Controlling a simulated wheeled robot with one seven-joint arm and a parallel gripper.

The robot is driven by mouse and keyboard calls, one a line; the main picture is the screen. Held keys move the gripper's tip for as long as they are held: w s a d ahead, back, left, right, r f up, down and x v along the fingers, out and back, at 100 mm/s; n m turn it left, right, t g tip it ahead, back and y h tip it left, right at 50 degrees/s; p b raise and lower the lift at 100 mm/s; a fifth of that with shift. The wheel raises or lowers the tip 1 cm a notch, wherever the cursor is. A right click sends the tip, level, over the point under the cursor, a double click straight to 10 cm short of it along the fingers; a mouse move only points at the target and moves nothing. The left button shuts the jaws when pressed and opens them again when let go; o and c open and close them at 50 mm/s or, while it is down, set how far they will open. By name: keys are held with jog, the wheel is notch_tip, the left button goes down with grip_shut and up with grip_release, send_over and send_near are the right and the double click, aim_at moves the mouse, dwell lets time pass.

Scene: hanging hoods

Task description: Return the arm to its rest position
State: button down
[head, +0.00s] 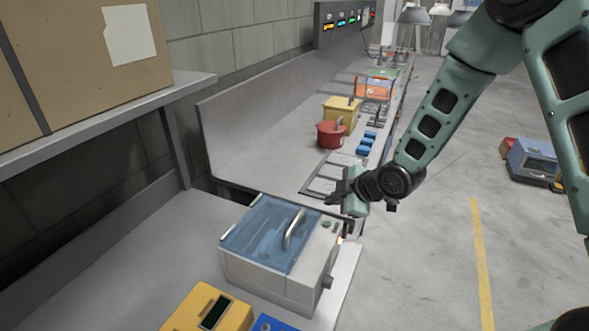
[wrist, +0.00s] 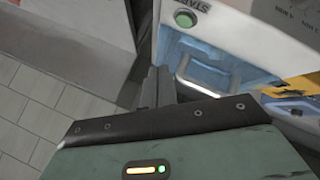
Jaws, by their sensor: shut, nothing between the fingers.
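My gripper (head: 335,190) hangs at the end of my green arm, near the middle of the head view. It is above and just behind the right rear part of a white box with a clear blue lid (head: 262,232). In the wrist view my gripper (wrist: 158,75) has its fingers together and empty. The box's green START button (wrist: 186,19) and the lid's handle (wrist: 205,72) show to the right of the fingers. My gripper looks apart from the box. The lid looks closed.
A yellow device (head: 190,315) stands in front of the box. A red pot (head: 331,134) and a yellow bin (head: 341,112) stand on the bench behind. A shelf (head: 120,115) with a cardboard box (head: 85,50) is at left. The floor (head: 440,260) at right is clear nearby.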

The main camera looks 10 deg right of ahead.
jog(key=s+a+r+m+g+h+b, duration=0.1)
jog(key=s+a+m+g+b, duration=0.1)
jog(key=s, duration=0.9)
jog(key=s+a+r+m+g+h+b, duration=0.1)
jog(key=s+a+m+g+h+b, duration=0.1)
jog(key=s, duration=0.8)
jog(key=s+a+r+m+g+h+b, duration=0.1)
jog(key=s+a+r+m+g+b, duration=0.1)
jog(key=s, duration=0.9)
jog(key=a+m+g+b, duration=0.1)
jog(key=m+b, duration=0.1)
jog(key=b, duration=0.1)
jog(key=shift+s+h+b, duration=0.35)
jog(key=shift+h, duration=0.05)
